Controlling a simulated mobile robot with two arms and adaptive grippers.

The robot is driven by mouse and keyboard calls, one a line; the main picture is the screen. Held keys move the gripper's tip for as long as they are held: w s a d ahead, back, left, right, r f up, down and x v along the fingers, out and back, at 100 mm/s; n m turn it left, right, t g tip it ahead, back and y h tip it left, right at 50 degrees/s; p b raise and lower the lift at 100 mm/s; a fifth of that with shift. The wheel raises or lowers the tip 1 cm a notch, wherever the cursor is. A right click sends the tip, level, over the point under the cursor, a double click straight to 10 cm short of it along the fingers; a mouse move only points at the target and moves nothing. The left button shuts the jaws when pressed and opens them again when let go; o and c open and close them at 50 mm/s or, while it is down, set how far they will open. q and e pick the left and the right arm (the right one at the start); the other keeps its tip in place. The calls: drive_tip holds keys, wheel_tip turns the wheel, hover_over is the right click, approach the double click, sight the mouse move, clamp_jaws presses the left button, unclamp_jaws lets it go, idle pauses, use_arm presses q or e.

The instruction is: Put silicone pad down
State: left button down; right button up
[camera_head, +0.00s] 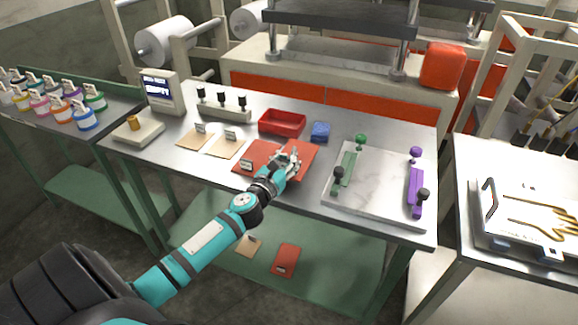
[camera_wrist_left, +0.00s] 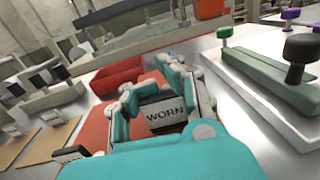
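Two flat red-orange silicone pads lie at the front middle of the steel table (camera_head: 348,140). The left pad (camera_head: 262,152) has a small upright tag (camera_head: 246,164). The right pad (camera_head: 303,165) is at its right edge, partly hidden by my left gripper (camera_head: 291,158). In the left wrist view, a block tag reading "WORN" (camera_wrist_left: 165,115) sits between the fingers of my left gripper (camera_wrist_left: 163,100), which appear to close on both its sides. The right pad seems to lie on or just above the table; I cannot tell which. My right gripper is not in view.
A red tray (camera_head: 282,122) and blue block (camera_head: 320,131) stand behind the pads. A white marble slab (camera_head: 375,190) with green and purple clamps is to the right. Another red pad (camera_head: 286,259) lies on the lower shelf.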

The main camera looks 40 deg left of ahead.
use_arm(q)
drive_tip(key=shift+f, duration=0.35)
wheel_tip(320, 180, down, 3)
drive_tip(key=shift+r+b, duration=0.1)
drive_tip(key=shift+b, duration=0.75)
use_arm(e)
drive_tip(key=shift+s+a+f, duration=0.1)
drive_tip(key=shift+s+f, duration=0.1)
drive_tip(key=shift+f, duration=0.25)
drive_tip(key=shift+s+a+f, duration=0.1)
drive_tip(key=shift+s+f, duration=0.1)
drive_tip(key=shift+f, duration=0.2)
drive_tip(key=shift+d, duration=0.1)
use_arm(q)
drive_tip(key=c, duration=2)
unclamp_jaws()
drive_tip(key=shift+c, duration=0.2)
drive_tip(key=o, duration=1)
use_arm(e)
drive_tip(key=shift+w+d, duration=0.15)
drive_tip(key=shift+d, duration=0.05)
